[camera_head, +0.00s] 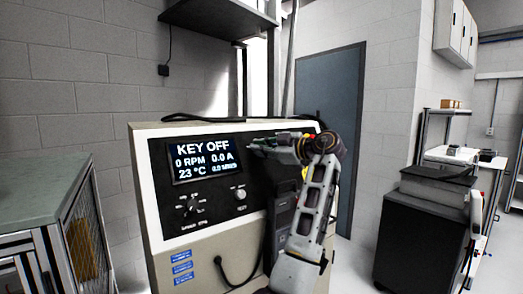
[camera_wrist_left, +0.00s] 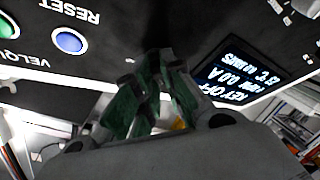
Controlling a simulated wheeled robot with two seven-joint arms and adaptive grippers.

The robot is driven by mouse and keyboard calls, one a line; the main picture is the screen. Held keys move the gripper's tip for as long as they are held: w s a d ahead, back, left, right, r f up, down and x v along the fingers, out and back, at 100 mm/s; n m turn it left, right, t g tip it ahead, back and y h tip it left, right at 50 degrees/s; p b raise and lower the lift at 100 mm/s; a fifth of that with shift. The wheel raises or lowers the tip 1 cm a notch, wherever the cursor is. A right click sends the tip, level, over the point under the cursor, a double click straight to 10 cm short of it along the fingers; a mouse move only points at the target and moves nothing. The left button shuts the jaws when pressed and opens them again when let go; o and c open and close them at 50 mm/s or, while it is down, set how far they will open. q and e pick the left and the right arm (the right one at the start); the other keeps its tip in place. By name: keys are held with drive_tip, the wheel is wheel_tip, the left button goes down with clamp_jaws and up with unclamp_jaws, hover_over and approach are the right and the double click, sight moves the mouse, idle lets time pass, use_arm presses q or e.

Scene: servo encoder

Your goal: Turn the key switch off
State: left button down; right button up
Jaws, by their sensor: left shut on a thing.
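The control panel (camera_head: 150,190) has a display (camera_head: 205,160) that reads KEY OFF, 0 RPM and 0.0 A. The display shows upside down in the left wrist view (camera_wrist_left: 240,75). My left gripper (camera_head: 256,147) is at the panel face just right of the display. In the left wrist view its green-padded fingers (camera_wrist_left: 152,58) are close together against the dark panel, shut on the key switch. The key itself is hidden by the fingers, so its angle cannot be seen. My right gripper is in neither view.
A blue button (camera_wrist_left: 69,41) marked RESET is beside the fingers. A selector knob (camera_head: 191,207) and a white knob (camera_head: 240,194) sit below the display. A cable (camera_head: 228,275) loops at the panel's front. A cabinet (camera_head: 45,200) stands left and a dark cart (camera_head: 425,235) right.

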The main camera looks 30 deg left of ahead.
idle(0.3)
use_arm(q)
drive_tip(key=c, duration=1.5)
unclamp_jaws()
drive_tip(key=shift+d, duration=0.15)
drive_tip(key=shift+s+d+r, duration=0.15)
drive_tip(key=shift+d+r, duration=0.1)
drive_tip(key=shift+d, duration=1.7)
drive_tip(key=shift+s+d+r, duration=0.15)
drive_tip(key=shift+d+r, duration=0.05)
drive_tip(key=shift+d, duration=1.75)
drive_tip(key=shift+s+d+r, duration=0.15)
drive_tip(key=shift+d+r, duration=0.1)
drive_tip(key=shift+d, duration=1.7)
